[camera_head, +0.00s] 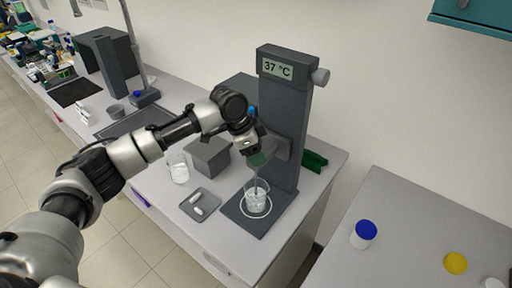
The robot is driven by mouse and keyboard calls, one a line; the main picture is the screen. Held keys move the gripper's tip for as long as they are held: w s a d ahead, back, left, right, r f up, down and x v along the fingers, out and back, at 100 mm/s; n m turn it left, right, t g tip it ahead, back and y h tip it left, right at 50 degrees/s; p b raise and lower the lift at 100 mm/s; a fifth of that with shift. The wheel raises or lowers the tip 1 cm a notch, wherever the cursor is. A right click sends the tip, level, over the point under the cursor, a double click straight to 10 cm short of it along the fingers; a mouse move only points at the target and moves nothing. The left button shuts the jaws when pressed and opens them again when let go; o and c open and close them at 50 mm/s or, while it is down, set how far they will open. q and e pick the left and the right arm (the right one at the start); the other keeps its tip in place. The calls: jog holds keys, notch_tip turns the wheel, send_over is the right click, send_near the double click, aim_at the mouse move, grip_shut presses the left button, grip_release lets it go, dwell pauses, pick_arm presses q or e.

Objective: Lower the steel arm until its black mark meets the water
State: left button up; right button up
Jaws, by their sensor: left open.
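The dark grey rig (283,125) stands on the bench, with a "37 °C" display and a grey knob (320,76) at its top right. A glass beaker (257,202) of clear water stands on the rig's base, inside a white ring. A thin steel arm (255,184) hangs down from the rig's head over or into the beaker; I cannot tell whether its tip is in the water. Its black mark is too small to make out. My left gripper (258,150) is open at the rig's head, above the beaker, and hides part of the head. My right gripper is out of view.
A tray (187,207) with two white pieces, another glass beaker (178,170) and a grey block (209,156) stand left of the rig. A green object (314,161) lies behind it. A blue-capped jar (363,234) and a yellow cap (456,263) are on the right bench, past a gap.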

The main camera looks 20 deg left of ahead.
pick_arm(q)
jog(key=shift+c, duration=0.2)
grip_shut()
jog(key=shift+f, duration=0.6)
jog(key=shift+o, duration=0.2)
grip_release()
jog(key=shift+a+r, duration=0.2)
jog(key=shift+r, duration=0.25)
jog(key=b+v, duration=0.3)
jog(key=v, duration=0.6)
jog(key=shift+s+r, duration=0.15)
jog(key=shift+r, duration=0.25)
